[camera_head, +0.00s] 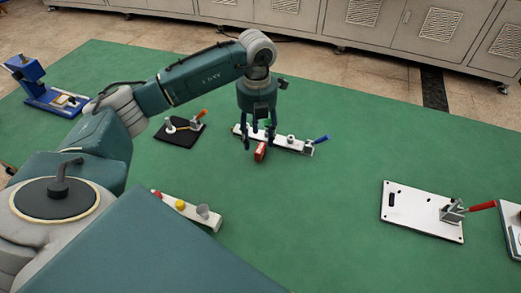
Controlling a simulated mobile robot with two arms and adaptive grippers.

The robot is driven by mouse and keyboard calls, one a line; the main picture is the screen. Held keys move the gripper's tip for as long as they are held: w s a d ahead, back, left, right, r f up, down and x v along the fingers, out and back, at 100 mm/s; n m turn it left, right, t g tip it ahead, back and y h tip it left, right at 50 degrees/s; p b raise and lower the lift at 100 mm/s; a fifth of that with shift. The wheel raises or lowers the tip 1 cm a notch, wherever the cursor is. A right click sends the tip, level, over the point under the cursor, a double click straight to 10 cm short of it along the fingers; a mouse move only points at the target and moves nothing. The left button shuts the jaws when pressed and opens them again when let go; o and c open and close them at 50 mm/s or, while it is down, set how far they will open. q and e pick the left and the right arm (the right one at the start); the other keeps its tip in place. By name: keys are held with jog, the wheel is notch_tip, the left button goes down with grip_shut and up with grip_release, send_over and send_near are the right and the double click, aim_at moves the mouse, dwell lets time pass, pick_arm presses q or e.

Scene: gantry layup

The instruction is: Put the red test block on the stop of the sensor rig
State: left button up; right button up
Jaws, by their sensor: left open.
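The red test block (260,152) stands on the green mat, just in front of a long white rail. My left gripper (259,141) points down over the block. Its fingers are open, one on each side of the block's upper part; I cannot tell if they touch it. The gripper hides part of the rail. My right gripper is not in view.
A black plate (180,138) with an orange-handled clamp lies left of the rail. A white strip (185,209) with coloured pieces is nearer. A white plate (415,219) with a red-handled clamp lies right. A blue press (38,82) stands far left. The mat's centre is clear.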

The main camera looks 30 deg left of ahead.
aim_at(259, 147)
pick_arm(q)
jog(key=shift+d+f+p, duration=0.15)
jog(key=shift+f+p, duration=0.15)
jog(key=shift+f, duration=1.55)
jog(key=shift+r, duration=0.1)
grip_shut()
